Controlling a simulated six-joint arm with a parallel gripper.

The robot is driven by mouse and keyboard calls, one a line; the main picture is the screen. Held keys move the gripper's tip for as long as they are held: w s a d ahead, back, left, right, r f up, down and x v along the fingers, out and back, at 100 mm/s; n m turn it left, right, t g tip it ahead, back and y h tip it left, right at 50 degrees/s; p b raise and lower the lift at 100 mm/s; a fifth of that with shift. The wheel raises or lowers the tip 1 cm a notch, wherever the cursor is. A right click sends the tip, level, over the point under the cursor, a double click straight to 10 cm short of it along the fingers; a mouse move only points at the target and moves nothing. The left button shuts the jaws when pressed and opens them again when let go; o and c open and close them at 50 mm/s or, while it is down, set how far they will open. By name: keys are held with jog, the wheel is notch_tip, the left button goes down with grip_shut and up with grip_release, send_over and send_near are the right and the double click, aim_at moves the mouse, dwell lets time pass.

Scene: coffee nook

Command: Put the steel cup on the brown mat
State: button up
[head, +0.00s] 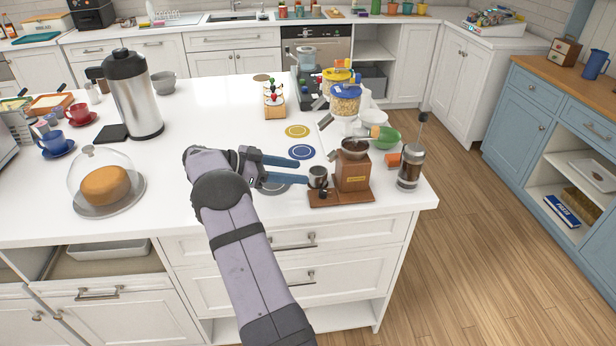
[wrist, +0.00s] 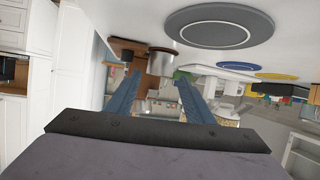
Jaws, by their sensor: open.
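The steel cup (head: 318,177) is at the left side of the wooden coffee grinder (head: 353,172). It seems to stand on the grinder's wooden base. My gripper (head: 316,170) is open, with its blue fingers pointing right at the cup. In the wrist view, the cup (wrist: 161,62) shows between and just beyond the open fingertips (wrist: 158,77); I cannot tell if they touch it. The brown mat (head: 262,77) is a small round disc toward the far edge of the white counter, with nothing on it.
Yellow (head: 297,131), blue (head: 302,152) and grey (head: 272,188) mats lie left of the grinder; my arm partly hides the grey one. A rack (head: 274,100) stands near the brown mat. Jars (head: 345,100), bowls and a French press (head: 411,168) crowd the right. The counter's middle is clear.

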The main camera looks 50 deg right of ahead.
jog(key=shift+b+v, duration=0.3)
jog(key=shift+v, duration=1.65)
